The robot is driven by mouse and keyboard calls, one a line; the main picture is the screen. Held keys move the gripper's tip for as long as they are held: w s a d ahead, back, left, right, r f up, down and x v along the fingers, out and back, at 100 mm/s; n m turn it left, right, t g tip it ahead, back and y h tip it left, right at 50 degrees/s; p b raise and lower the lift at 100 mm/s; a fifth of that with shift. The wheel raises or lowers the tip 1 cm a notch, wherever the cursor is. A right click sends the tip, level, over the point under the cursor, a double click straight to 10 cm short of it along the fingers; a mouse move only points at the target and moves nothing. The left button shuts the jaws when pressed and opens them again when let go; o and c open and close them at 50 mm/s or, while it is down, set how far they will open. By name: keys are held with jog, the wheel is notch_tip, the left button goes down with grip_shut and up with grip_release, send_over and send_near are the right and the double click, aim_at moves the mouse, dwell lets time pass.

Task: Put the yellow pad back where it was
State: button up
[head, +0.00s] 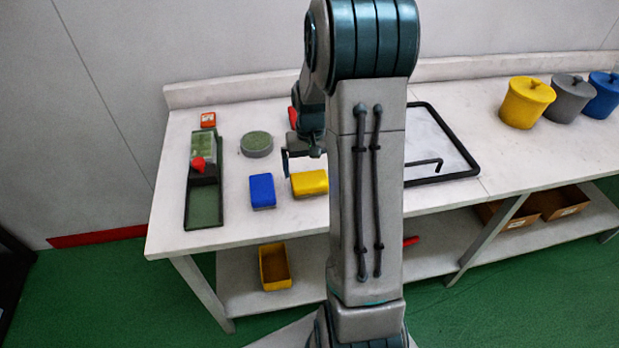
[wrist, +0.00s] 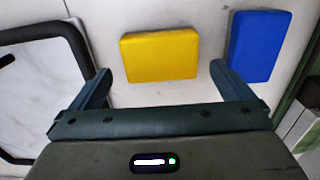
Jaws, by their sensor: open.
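The yellow pad (head: 309,183) lies flat on the white bench near its front edge, just right of a blue pad (head: 262,190). My gripper (head: 302,160) is above the bench, close to the yellow pad. In the wrist view my gripper (wrist: 158,82) is open and empty. The yellow pad (wrist: 160,54) lies ahead of the fingertips, roughly between their lines, with bare bench between pad and gripper. The blue pad (wrist: 257,45) lies near the right finger in that view. My arm hides the middle of the bench in the head view.
A black-framed tray (head: 452,176) lies right of my arm. Yellow (head: 525,103), grey and blue lidded pots stand far right.

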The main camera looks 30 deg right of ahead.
aim_at(310, 180)
jog(key=s+a+r+n+t, duration=0.1)
jog(key=s+a+r, duration=0.3)
jog(key=r, duration=0.2)
jog(key=s+a+r+n, duration=0.1)
jog(key=s+a+r, duration=0.3)
jog(key=r, duration=0.3)
jog(key=s+a+t, duration=0.1)
jog(key=s+a, duration=0.2)
jog(key=s, duration=0.2)
jog(key=s+a+r+n+t, duration=0.1)
jog(key=s+a, duration=0.2)
jog(key=s, duration=0.3)
jog(key=shift+r, duration=0.15)
